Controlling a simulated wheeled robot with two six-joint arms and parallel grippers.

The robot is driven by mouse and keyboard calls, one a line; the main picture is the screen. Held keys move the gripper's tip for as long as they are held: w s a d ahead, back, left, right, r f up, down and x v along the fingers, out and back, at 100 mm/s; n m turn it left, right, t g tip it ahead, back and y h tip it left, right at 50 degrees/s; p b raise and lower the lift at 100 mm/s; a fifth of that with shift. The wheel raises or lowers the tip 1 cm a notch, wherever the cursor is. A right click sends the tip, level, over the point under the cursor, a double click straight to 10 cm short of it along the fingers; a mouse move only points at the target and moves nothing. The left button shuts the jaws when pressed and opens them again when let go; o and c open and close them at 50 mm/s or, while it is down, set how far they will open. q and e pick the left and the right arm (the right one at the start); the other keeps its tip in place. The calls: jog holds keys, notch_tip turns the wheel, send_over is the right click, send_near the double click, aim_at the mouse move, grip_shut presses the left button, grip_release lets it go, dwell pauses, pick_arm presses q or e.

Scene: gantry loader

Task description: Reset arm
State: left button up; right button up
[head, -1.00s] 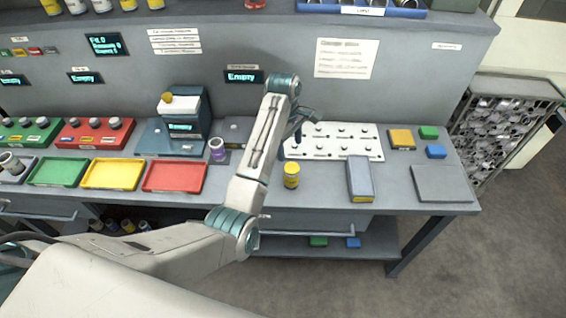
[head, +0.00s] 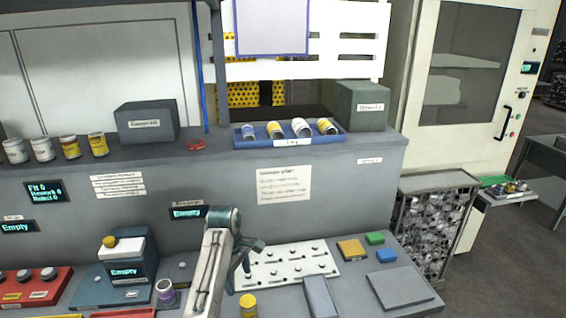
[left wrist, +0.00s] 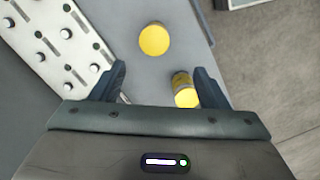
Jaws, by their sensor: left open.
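My left arm comes in from the bottom of the head view. My left gripper (head: 240,272) hangs beside the left end of the white peg board (head: 290,265). In the left wrist view my left gripper (left wrist: 160,84) is open, its two dark fingers spread. A yellow round top (left wrist: 154,39) lies ahead of the fingers. A second yellow can (left wrist: 185,92) shows beside the right finger, which partly hides it; its height below the gripper is unclear. My right gripper is not in view.
A yellow-topped can (head: 248,304), a grey block (head: 320,297) and a purple-banded can (head: 166,291) stand on the bench. A grey plate (head: 402,288) lies at right. A blue tray (head: 240,140) with several cans sits on the upper ledge. A wire bin (head: 437,220) stands right of the bench.

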pick_arm(q)
jog(key=s+a+f+m+t+y, duration=0.1)
jog(key=s+a+f+m, duration=0.25)
jog(key=s+f, duration=0.45)
jog(key=s+a+f+m+t, duration=0.1)
jog(key=s+a+f+m, duration=0.3)
jog(key=s, duration=0.7)
jog(key=s+a+r+m+t+y, duration=0.1)
jog(key=s+a+r+m, duration=0.2)
jog(key=s, duration=0.8)
jog(key=s+a+r+m+t, duration=0.1)
jog(key=s+r+m, duration=0.25)
jog(key=s, duration=0.65)
notch_tip(320, 180, down, 38)
jog(key=a+r+g+b, duration=0.1)
jog(key=a+b, duration=0.2)
jog(key=b, duration=0.5)
jog(key=s+f+b, duration=0.3)
jog(key=s+f, duration=0.6)
jog(key=f, duration=0.4)
jog(key=s+f+g+b, duration=0.1)
jog(key=s+f+b, duration=0.2)
jog(key=s+f, duration=0.6)
notch_tip(320, 180, down, 5)
jog(key=shift+s+a+f, duration=0.1)
jog(key=shift+s+a, duration=0.3)
